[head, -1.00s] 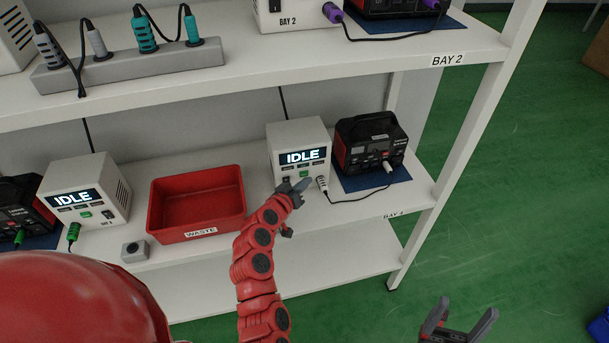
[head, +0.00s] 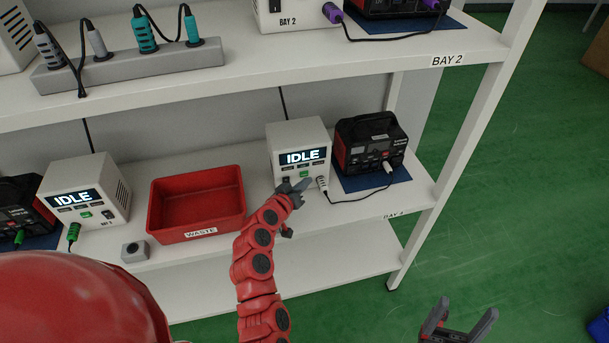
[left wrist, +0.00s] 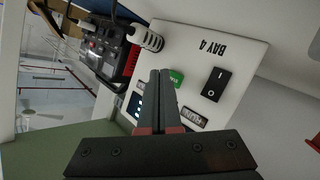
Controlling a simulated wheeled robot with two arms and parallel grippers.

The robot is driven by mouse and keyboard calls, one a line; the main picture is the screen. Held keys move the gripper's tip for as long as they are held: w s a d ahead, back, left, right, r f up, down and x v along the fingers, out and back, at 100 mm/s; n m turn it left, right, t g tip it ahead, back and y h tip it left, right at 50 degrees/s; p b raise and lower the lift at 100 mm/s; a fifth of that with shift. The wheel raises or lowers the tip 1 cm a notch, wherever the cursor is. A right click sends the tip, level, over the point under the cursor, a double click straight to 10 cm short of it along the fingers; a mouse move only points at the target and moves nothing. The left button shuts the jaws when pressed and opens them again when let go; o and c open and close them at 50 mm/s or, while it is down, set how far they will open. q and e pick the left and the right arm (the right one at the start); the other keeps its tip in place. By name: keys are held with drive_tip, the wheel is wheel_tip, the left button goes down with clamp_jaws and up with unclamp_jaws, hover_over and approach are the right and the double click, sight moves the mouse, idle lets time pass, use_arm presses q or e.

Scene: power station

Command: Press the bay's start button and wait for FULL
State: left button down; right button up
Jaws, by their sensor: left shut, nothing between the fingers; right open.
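The white BAY 4 charger (head: 285,133) stands on the lower shelf, and its screen (head: 303,157) reads IDLE. Its green start button (head: 304,174) is just above my left gripper's tips in the head view. My left gripper (head: 304,185) is shut and empty in front of the charger's face. In the left wrist view the shut fingertips (left wrist: 162,73) are beside the green button (left wrist: 177,79) and partly overlap it; I cannot tell whether they touch. The BAY 4 label (left wrist: 215,47) and a black rocker switch (left wrist: 216,84) also show there. My right gripper (head: 462,322) is open, empty, low over the floor.
A black-and-red power station (head: 360,150) on a blue mat is joined by a cable to a grey plug (head: 322,186) in the charger. A red WASTE bin (head: 197,222) stands left of my arm. Further left, another charger (head: 85,195) reads IDLE. The upper shelf hangs above.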

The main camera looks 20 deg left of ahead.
idle(0.6)
use_arm(q)
drive_tip(key=shift+w+a+b, duration=0.25)
drive_tip(key=shift+w+b, duration=0.1)
drive_tip(key=shift+b, duration=0.05)
drive_tip(key=shift+w, duration=0.1)
idle(0.3)
drive_tip(key=shift+s+d+r, duration=0.1)
drive_tip(key=shift+s+d, duration=0.15)
drive_tip(key=shift+s, duration=0.2)
drive_tip(key=shift+s, duration=0.1)
drive_tip(key=shift+s+d, duration=0.55)
drive_tip(key=shift+s, duration=0.25)
drive_tip(key=shift+s+d, duration=0.55)
drive_tip(key=shift+s, duration=0.25)
drive_tip(key=shift+s+d, duration=0.55)
drive_tip(key=shift+s, duration=0.25)
